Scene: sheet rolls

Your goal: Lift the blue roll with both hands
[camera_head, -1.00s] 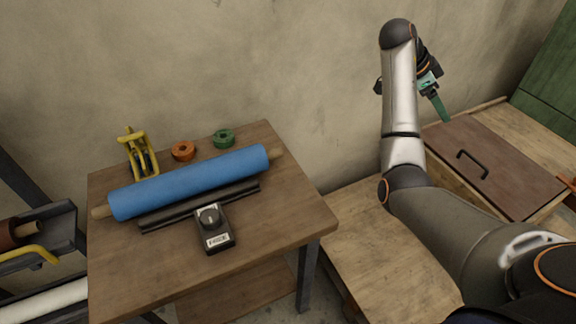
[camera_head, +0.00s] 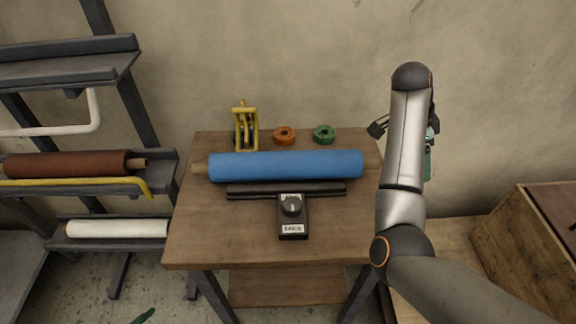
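The blue roll (camera_head: 286,165) lies level across the wooden table (camera_head: 220,248), with a bare core end showing at its left. Its right end reaches near the table's right edge. My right gripper (camera_head: 428,160) is to the right of the roll, apart from it and partly hidden behind my own arm. One green finger shows, so its opening cannot be made out. A small green tip at the bottom edge (camera_head: 145,316) looks like part of my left gripper; the rest is out of view. Nothing touches the roll from either hand.
A black bar (camera_head: 240,191) and a dark device with a knob (camera_head: 292,218) lie in front of the roll. Behind it stand a yellow tool (camera_head: 246,130), an orange ring (camera_head: 284,136) and a green ring (camera_head: 324,134). A rack (camera_head: 150,175) with rolls stands left.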

